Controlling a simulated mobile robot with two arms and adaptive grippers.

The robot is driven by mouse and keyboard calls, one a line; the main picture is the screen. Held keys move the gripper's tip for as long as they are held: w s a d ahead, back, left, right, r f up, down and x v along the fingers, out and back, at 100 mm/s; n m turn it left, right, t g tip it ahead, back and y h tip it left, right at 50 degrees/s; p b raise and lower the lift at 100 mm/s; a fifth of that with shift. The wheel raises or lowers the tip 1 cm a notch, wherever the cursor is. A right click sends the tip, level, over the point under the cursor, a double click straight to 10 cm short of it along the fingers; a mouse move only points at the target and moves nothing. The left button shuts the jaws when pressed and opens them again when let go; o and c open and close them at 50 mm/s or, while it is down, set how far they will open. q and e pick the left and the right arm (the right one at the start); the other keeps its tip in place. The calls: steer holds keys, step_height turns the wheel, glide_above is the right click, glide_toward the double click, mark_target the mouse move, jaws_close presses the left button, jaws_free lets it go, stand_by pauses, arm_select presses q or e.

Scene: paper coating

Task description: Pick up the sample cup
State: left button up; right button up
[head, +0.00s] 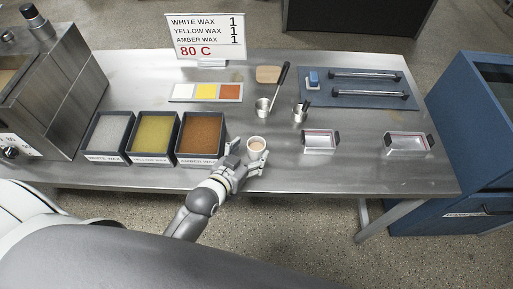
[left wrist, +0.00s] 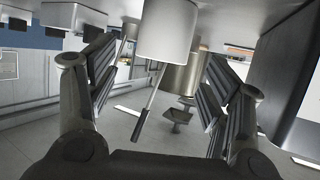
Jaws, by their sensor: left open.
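The sample cup (head: 257,149) is a small white cup with tan contents, upright near the front edge of the steel table. My left gripper (head: 247,160) reaches it from the front left, with its fingers spread open just beside the cup. In the left wrist view the white cup (left wrist: 168,35) is large and lies between the lines of the two open fingers (left wrist: 163,75). No grip on it shows. I cannot tell exactly how deep the cup is between the fingertips. My right gripper is not in view.
Left of the gripper stand wax bins: white (head: 107,132), yellow (head: 153,136) and amber (head: 201,135). Metal trays (head: 320,141) stand to the right, with bare table between.

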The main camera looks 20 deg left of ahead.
mark_target(260, 140)
arm_select(q)
steer(key=shift+w+d+f+p, duration=0.15)
steer(key=shift+w+p, duration=0.25)
steer(key=shift+w, duration=0.3)
steer(key=shift+p+x, duration=0.45)
steer(key=shift+x, duration=1.55)
steer(key=shift+f, duration=0.15)
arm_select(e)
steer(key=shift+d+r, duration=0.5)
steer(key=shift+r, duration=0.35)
arm_select(q)
steer(key=c, duration=1.1)
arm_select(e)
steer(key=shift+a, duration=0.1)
